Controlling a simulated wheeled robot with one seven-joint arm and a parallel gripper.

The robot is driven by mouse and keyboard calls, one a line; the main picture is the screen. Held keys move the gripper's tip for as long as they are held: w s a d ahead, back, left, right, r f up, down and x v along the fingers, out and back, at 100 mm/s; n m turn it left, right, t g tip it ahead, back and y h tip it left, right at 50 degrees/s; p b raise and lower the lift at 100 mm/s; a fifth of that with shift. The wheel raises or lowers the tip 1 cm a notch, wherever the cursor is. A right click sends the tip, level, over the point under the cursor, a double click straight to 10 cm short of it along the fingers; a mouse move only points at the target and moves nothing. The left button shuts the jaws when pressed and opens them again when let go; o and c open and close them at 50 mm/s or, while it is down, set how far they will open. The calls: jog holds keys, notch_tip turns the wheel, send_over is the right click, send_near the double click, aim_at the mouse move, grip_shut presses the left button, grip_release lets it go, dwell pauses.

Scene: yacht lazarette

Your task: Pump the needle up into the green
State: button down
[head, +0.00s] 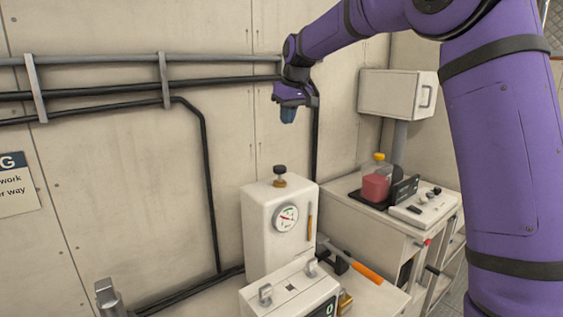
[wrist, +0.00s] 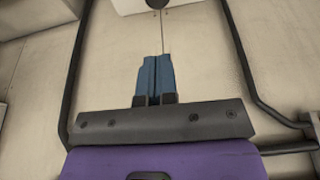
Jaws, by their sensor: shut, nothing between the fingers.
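A white pump unit (head: 268,230) stands against the wall in the head view. Its round gauge (head: 286,219) faces me, with a green part on the dial and a red needle; the exact reading is too small to tell. A black knob on a brass stem (head: 280,174) sits on top of the unit. A lever with an orange grip (head: 367,273) sticks out low on its right side, slanting down toward the front. My gripper (head: 288,115) hangs above the unit, well apart from it and from the lever. Its blue fingers (wrist: 155,78) are shut and empty in the wrist view.
A white box with latches (head: 290,292) stands in front of the pump unit. To the right, a bench (head: 370,225) carries a bottle of red liquid (head: 376,184) and a small switch panel (head: 424,205). Pipes (head: 130,60) run along the wall. The space around my gripper is free.

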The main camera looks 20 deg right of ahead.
aim_at(281, 168)
jog(key=x, duration=1.3)
jog(key=shift+s+d+f, duration=0.1)
jog(key=shift+s+d, duration=0.1)
jog(key=shift+s, duration=0.2)
jog(key=shift+f, duration=0.5)
jog(key=shift+f, duration=1.75)
jog(key=w+a+v, duration=0.1)
jog(key=v, duration=1.3)
jog(key=shift+d+r, duration=0.2)
jog(key=shift+d, duration=0.05)
